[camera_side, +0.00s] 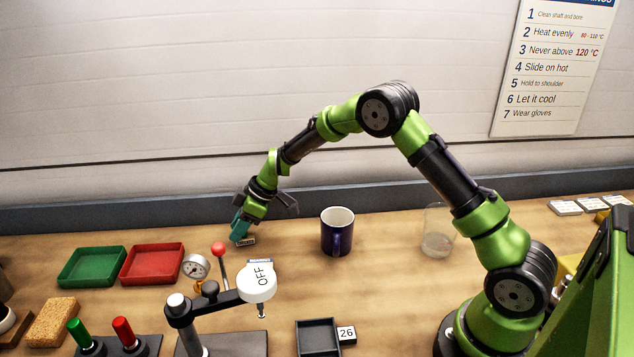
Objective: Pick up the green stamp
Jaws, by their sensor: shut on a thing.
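The green stamp (239,226) shows as a small teal-green block at the end of my arm, left of the middle of the bench. My gripper (243,217) points down and is shut on the stamp, covering part of it. I cannot tell whether the stamp touches the bench.
A dark blue mug (337,236) and a clear glass (437,236) stand to the right. Green (68,279) and red (128,276) trays lie left. A red-knobbed lever (219,250), a gauge (196,267) and a press with an OFF disc (258,283) stand in front.

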